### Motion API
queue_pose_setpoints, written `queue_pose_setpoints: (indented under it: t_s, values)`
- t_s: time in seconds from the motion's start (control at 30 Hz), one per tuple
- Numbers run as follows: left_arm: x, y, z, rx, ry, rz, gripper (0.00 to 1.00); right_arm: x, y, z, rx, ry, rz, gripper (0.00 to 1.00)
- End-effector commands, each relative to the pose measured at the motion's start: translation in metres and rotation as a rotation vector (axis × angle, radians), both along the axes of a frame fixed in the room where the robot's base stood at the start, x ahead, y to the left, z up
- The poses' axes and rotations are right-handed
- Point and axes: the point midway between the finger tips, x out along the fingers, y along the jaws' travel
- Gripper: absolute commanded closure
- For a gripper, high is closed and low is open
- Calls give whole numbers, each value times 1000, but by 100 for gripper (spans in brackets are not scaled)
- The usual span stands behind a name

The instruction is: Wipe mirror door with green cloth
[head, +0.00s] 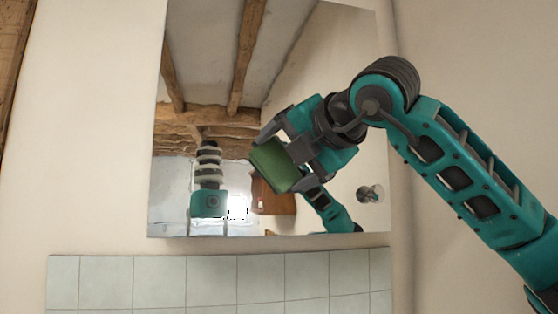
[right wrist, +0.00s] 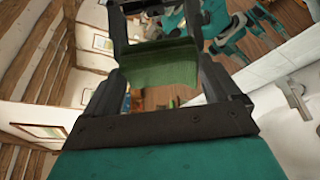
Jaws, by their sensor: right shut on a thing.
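The mirror door (head: 335,100) hangs on the wall in the middle of the head view, with a round knob (head: 370,194) near its lower right. It reflects ceiling beams, my head and my right arm. My right gripper (head: 283,157) is in front of the mirror, shut on the green cloth (head: 274,166). The cloth looks like a folded block and covers part of the mirror's lower middle. I cannot tell whether it touches the glass. In the right wrist view the green cloth (right wrist: 160,65) sits between the fingers. My left gripper is not in view.
A row of pale tiles (head: 210,280) runs along the wall below the mirror. Plain wall (head: 90,120) lies clear to the left. Another wall face is to the right, behind my arm. A metal fixture (right wrist: 295,92) shows at the right of the wrist view.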

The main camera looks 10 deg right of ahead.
Motion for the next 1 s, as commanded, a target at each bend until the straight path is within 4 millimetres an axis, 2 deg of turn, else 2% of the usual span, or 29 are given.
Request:
queue_pose_setpoints:
  t_s: [0.2,0.43,0.8,1.0]
  values:
    - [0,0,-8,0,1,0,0,-1,-20,-1,2,0,-1,44]
    - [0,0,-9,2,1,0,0,-1,-28,0,2,-1,-2,44]
    - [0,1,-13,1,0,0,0,2,-58,-1,2,0,-3,44]
    - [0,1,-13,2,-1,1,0,2,-64,-1,0,1,-2,44]
